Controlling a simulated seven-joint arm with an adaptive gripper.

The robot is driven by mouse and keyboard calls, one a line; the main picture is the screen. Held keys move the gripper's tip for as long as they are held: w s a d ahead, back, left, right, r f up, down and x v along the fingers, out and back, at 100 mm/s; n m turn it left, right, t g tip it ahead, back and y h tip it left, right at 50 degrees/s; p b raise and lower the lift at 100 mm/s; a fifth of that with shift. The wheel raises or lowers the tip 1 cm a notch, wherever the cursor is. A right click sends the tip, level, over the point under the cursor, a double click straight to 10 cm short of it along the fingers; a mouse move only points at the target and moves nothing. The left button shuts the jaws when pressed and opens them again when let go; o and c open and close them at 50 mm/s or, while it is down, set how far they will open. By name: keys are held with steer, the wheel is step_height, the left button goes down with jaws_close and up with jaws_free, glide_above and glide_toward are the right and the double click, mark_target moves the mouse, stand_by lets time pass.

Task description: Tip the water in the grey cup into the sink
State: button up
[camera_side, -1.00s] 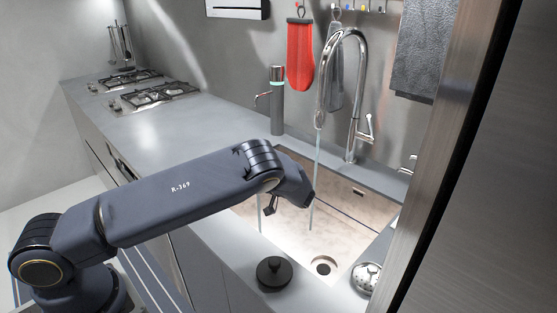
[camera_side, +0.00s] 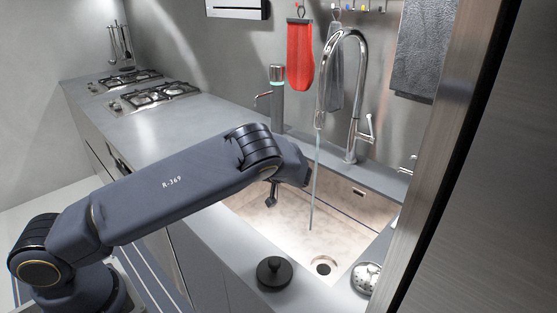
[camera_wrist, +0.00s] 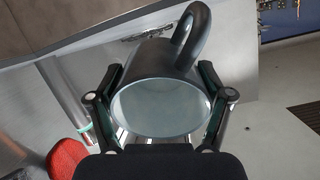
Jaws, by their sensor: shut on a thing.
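The grey cup (camera_wrist: 155,75) is between the two fingers of my gripper (camera_wrist: 160,103) in the wrist view. Its mouth faces the camera, and its dark handle curves up at the top. The inside looks pale and smooth; I cannot tell whether water is in it. In the side view my gripper (camera_side: 271,194) hangs over the left part of the sink (camera_side: 285,238), mostly behind my wrist. The cup is hidden there.
The chrome faucet (camera_side: 362,90) stands behind the sink with a thin water stream (camera_side: 313,185) below its spout. A black-knobbed lid (camera_side: 274,272) and a perforated metal item (camera_side: 366,278) sit at the front edge.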

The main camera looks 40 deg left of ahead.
steer(key=h, duration=0.1)
steer(key=r+h, duration=0.1)
steer(key=shift+a+r+h, duration=0.2)
steer(key=shift+a+h, duration=0.15)
steer(key=shift+h, duration=0.05)
steer(key=h, duration=0.3)
steer(key=shift+a+r, duration=0.1)
steer(key=shift+r, duration=0.25)
steer(key=shift+r+h, duration=0.1)
steer(key=shift+h, duration=0.9)
steer(key=h, duration=0.3)
steer(key=shift+d, duration=0.3)
steer(key=h, duration=0.2)
steer(key=d+h, duration=0.1)
steer(key=shift+d+h, duration=0.1)
steer(key=shift+h, duration=0.3)
steer(key=shift+f, duration=0.2)
